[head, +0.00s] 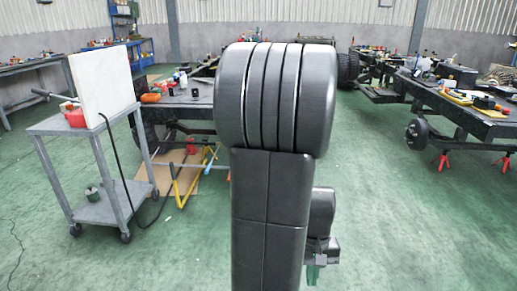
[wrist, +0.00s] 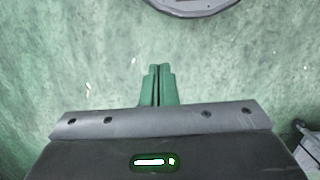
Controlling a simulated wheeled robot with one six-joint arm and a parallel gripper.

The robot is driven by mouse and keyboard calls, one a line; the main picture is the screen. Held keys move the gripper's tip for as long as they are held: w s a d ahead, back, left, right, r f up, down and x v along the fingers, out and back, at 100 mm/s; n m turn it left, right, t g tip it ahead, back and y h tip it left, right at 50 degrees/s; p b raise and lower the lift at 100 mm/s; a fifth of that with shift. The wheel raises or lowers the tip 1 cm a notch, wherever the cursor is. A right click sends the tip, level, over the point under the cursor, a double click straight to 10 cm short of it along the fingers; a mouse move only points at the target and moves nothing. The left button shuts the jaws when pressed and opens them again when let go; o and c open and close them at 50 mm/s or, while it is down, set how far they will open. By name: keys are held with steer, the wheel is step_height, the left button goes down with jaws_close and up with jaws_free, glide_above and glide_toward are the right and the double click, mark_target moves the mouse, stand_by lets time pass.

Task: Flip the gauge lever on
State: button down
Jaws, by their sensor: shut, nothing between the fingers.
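I cannot make out a gauge or its lever in either view. A white upright panel (head: 103,84) stands on a grey cart (head: 65,128) at the left of the head view, and any fittings on its far face are hidden. A red object (head: 75,117) sits beside the panel on the cart's top. My gripper (head: 312,274) hangs low behind my arm, right of the cart and well apart from it. In the wrist view its green fingers (wrist: 158,68) are together and empty, over the green floor.
A black hose hangs from the cart to the floor. Yellow and red stands (head: 190,178) stand by a chassis frame behind my arm. Another chassis frame (head: 460,105) with tools on it is at the right, on red jacks (head: 444,160). The floor at the front right is clear.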

steer(key=w+d+f+b, duration=0.3)
steer(key=w+d+f, duration=0.1)
steer(key=f, duration=0.3)
steer(key=w+d+f+g+b, duration=0.1)
steer(key=w+d+f+b, duration=0.2)
steer(key=f, duration=0.5)
steer(key=shift+w+d, duration=0.75)
steer(key=shift+d, duration=0.45)
